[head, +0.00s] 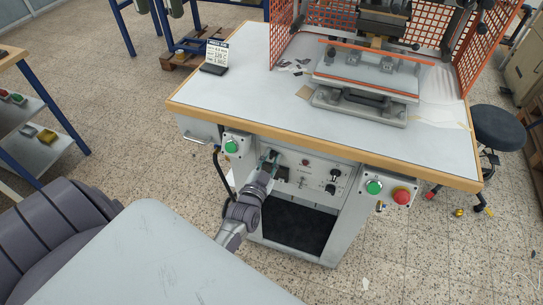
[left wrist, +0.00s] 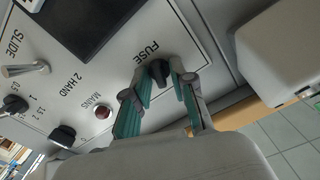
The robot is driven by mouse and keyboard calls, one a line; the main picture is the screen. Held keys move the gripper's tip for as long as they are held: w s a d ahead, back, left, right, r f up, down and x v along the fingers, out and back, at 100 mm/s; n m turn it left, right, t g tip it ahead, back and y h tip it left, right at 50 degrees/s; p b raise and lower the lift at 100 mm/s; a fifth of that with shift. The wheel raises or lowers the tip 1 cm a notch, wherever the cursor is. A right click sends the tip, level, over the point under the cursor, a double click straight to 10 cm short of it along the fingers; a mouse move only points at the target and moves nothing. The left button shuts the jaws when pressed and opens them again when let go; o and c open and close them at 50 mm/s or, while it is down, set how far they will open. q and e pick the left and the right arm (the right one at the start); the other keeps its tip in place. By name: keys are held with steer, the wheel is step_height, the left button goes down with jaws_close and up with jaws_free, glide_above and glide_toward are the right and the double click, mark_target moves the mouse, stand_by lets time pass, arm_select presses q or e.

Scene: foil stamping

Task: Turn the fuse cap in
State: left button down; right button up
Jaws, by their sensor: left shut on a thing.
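The black fuse cap (left wrist: 158,70) sits in the control panel (left wrist: 95,105) under the label FUSE, seen in the left wrist view. My left gripper (left wrist: 160,78) has its green-padded fingertips on either side of the cap and is shut on it. In the head view my left gripper (head: 270,163) is at the left part of the panel on the front of the machine table, and it hides the cap there. My right gripper is not in view.
A red MAINS lamp (left wrist: 103,112) and black knobs (left wrist: 62,136) are on the same panel. Green button boxes (head: 236,145) flank the panel, with a red stop button (head: 401,196) at right. The table edge (head: 300,145) overhangs the panel. A stool (head: 498,128) stands at right.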

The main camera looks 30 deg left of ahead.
arm_select(q)
steer(key=shift+m+p, duration=0.3)
steer(key=shift+m, duration=1.1)
